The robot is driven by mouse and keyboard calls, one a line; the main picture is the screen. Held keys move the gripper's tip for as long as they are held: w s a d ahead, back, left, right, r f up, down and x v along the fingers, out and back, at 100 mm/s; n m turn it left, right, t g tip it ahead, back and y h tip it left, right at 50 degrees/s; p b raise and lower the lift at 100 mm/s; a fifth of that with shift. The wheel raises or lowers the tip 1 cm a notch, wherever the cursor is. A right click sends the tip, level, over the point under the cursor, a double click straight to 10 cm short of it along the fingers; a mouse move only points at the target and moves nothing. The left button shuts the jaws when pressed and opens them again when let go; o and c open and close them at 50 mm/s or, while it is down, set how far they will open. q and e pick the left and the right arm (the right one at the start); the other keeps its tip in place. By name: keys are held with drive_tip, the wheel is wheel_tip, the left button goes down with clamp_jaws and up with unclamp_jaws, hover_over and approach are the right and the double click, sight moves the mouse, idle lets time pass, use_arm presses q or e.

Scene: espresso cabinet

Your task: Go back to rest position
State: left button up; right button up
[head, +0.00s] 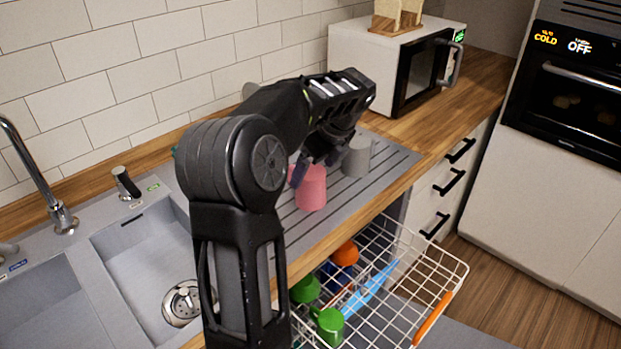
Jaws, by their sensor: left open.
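My left arm reaches up from the bottom of the head view and bends over the ribbed drainboard (391,160). My left gripper (306,172) is open, pointing down at the pink cup (312,190), which stands on the drainboard. From this view I cannot tell whether the fingers touch the cup. A grey cup (356,157) stands on the drainboard just right of the gripper. My right gripper is not in view.
An open wire dish rack (447,262) with green and orange cups and a blue utensil extends below the counter. A sink (130,262) with a tap (62,215) is at the left. A microwave (372,65) stands at the back right, and an oven (565,90) at the far right.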

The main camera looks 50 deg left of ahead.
use_arm(q)
drive_tip(key=shift+v, duration=1)
